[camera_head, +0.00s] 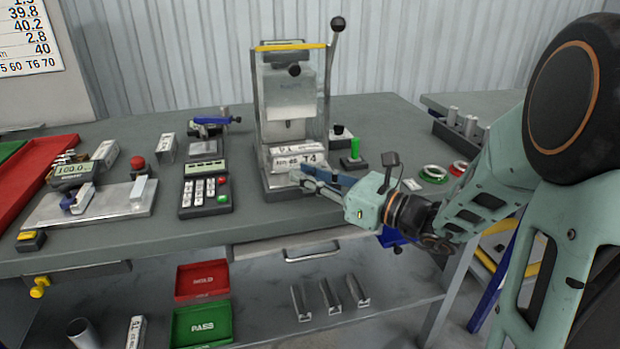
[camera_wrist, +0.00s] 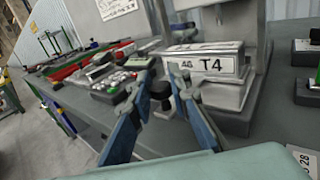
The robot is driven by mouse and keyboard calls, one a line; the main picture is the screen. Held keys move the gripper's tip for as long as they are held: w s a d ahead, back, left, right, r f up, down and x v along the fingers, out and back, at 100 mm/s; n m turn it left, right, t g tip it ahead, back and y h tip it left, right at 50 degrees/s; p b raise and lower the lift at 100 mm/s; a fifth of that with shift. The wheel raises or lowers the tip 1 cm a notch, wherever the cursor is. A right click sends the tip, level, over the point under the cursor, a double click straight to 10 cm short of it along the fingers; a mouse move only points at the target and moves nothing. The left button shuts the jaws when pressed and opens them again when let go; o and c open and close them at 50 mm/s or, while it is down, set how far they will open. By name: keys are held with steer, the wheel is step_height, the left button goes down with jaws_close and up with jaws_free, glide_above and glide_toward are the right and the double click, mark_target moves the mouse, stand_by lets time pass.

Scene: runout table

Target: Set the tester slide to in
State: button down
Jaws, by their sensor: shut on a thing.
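The tester (camera_head: 291,100) stands upright at the back middle of the bench, with a yellow crossbar and a black-knobbed lever. My gripper (camera_head: 302,178) reaches in from the right, low at the tester's front. In the wrist view its blue fingers (camera_wrist: 163,80) stand on either side of a small black knob (camera_wrist: 160,93) and are shut on it. How the knob joins the slide is hidden, and I cannot tell the slide's position.
A keypad unit (camera_head: 205,188) stands left of the tester, with a scale-like device (camera_head: 92,205) farther left. Red (camera_head: 202,280) and green (camera_head: 201,324) trays lie below the bench.

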mark_target(305, 155)
steer(key=w, duration=0.3)
steer(key=w+a, duration=0.1)
steer(key=w, duration=0.2)
steer(key=w+a, duration=0.1)
steer(key=w, duration=0.2)
steer(key=shift+a+p, duration=0.25)
steer(key=shift+p, duration=0.1)
steer(key=shift+w+r, duration=0.1)
steer(key=shift+r, duration=0.05)
steer(key=c, duration=1.8)
jaws_free()
steer(key=shift+w, duration=0.1)
steer(key=shift+o, duration=0.2)
steer(key=v, duration=1.2)
